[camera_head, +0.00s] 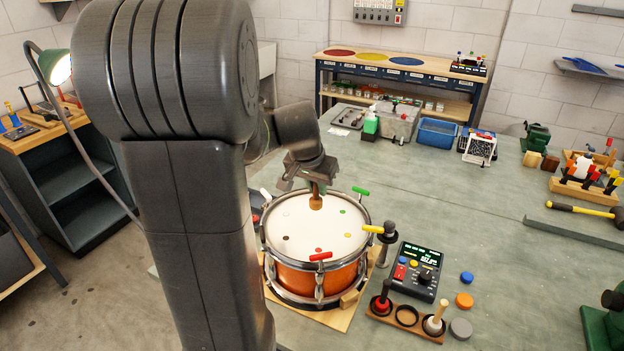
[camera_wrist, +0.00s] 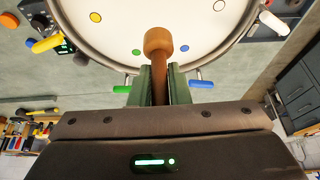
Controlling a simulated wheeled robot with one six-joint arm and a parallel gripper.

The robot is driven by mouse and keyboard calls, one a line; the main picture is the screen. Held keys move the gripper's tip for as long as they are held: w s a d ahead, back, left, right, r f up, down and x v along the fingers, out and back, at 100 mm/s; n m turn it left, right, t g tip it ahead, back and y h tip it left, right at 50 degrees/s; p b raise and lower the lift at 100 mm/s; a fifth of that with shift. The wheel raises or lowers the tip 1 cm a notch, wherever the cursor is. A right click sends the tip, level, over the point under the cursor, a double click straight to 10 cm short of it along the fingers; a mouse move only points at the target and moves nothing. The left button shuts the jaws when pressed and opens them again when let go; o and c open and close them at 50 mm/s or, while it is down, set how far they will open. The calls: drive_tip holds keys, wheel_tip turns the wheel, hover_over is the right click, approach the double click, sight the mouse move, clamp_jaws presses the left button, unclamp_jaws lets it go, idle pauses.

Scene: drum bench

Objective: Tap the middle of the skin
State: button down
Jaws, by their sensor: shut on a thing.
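An orange drum (camera_head: 304,278) with a white skin (camera_head: 300,232) stands on a wooden board on the bench. Small coloured dots lie around the edge of the skin, and coloured T-handles stand around its rim. My gripper (camera_head: 314,186) is above the far part of the drum, shut on the handle of a wooden mallet (camera_head: 316,202). The mallet's head points down at the skin; whether it touches cannot be told. In the wrist view the mallet (camera_wrist: 159,42) stands between the green fingers of my gripper (camera_wrist: 159,88), with the skin (camera_wrist: 165,15) behind it.
A dark meter with a screen (camera_head: 416,270) stands right of the drum. In front of it is a wooden holder (camera_head: 404,322) with a red-and-black tool and a pale mallet. Coloured discs (camera_head: 464,300) lie farther right. The bench's middle is clear.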

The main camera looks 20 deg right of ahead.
sight(315, 201)
drive_tip(key=shift+s+f+b, duration=0.2)
drive_tip(key=shift+f+b, duration=0.15)
drive_tip(key=shift+f, duration=0.25)
wheel_tip(315, 201, down, 5)
drive_tip(key=b, duration=0.4)
drive_tip(key=shift+r, duration=0.1)
drive_tip(key=shift+w+r+p, duration=0.1)
drive_tip(key=shift+r+p, duration=1.75)
drive_tip(key=shift+r, duration=0.8)
drive_tip(key=shift+r, duration=0.15)
